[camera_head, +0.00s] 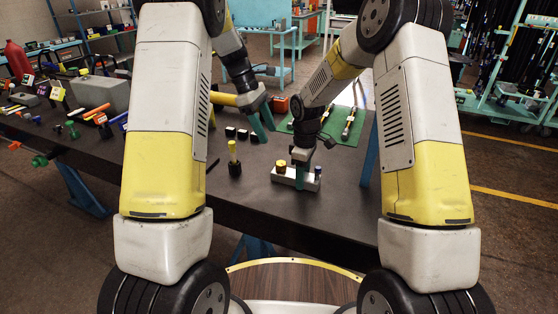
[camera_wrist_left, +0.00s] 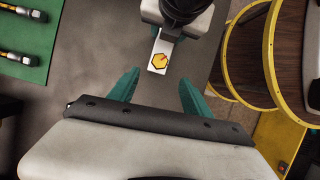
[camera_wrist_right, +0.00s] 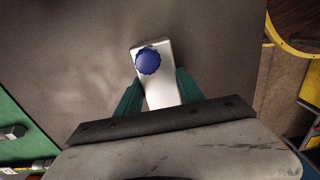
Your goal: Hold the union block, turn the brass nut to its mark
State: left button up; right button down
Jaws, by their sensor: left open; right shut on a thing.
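The union block (camera_head: 288,181) is a pale metal block near the front of the dark table; it also shows in the right wrist view (camera_wrist_right: 161,92). The yellow brass nut (camera_head: 281,168) sits on its left end; in the left wrist view the hexagonal nut (camera_wrist_left: 159,63) carries a red mark. A blue ribbed knob (camera_wrist_right: 148,61) is on the other end. My right gripper (camera_head: 301,180) is shut on the block's middle, with green fingers on both sides. My left gripper (camera_head: 263,120) is open and empty, behind and above the block, apart from the nut.
A green mat (camera_head: 343,128) with hose fittings lies behind my right arm. A yellow-topped post on a black base (camera_head: 234,160) stands left of the block. Grey blocks (camera_head: 100,92) and several tools crowd the table's left.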

aim_at(280, 163)
pick_arm(q)
jog(key=shift+n, duration=0.4)
jog(key=x, duration=1.2)
grip_shut()
